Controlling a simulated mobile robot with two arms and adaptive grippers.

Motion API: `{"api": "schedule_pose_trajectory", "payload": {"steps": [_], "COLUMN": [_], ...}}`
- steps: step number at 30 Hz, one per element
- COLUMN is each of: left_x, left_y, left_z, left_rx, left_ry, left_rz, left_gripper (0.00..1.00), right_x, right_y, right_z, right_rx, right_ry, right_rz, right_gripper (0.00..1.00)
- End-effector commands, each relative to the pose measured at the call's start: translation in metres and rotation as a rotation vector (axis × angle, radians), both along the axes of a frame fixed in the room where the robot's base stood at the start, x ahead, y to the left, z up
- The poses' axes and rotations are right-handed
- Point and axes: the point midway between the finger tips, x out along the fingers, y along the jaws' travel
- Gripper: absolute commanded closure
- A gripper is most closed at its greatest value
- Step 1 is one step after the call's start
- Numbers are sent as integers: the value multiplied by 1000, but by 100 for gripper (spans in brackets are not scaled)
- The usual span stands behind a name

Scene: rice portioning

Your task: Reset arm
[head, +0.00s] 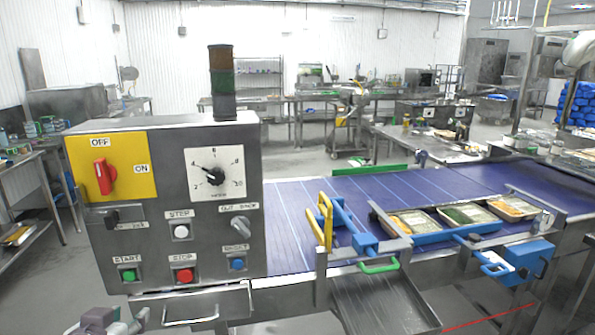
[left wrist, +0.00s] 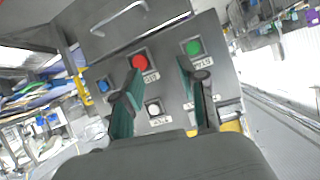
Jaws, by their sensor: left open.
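My left gripper (head: 102,322) shows only partly at the bottom left edge of the head view, low in front of the control box (head: 222,225). In the left wrist view its two green fingers (left wrist: 156,78) are apart with nothing between them, and they point toward the button panel, which appears upside down. The green START button (head: 129,275), red STOP button (head: 184,275), blue button (head: 237,264) and white STEP button (head: 181,232) sit on the panel. The red OFF/ON switch (head: 103,176) is on a yellow plate. My right gripper is not in view.
A blue conveyor belt (head: 290,210) runs right from behind the control box. Several filled food trays (head: 513,208) sit along its near side in a blue-and-metal guide. A metal chute (head: 385,305) slopes down in front. A metal handle (head: 190,321) sticks out below the panel.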

Motion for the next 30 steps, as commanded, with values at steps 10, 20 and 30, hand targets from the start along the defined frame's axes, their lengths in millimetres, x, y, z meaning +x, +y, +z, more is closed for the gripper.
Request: {"api": "schedule_pose_trajectory", "payload": {"steps": [10,20,30], "left_x": [-118,-217,-203], "left_y": [-58,-92,-97], "left_z": [-188,-256,-359], "left_rx": [-15,-49,-47], "left_ry": [519,793,844], "left_rz": [-131,-211,-219], "left_gripper": [58,58,58], "right_x": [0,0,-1], "right_y": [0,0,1], "right_z": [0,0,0], "right_rx": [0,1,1], "right_ry": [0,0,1], "right_rz": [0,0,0], "right_gripper": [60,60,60]}}
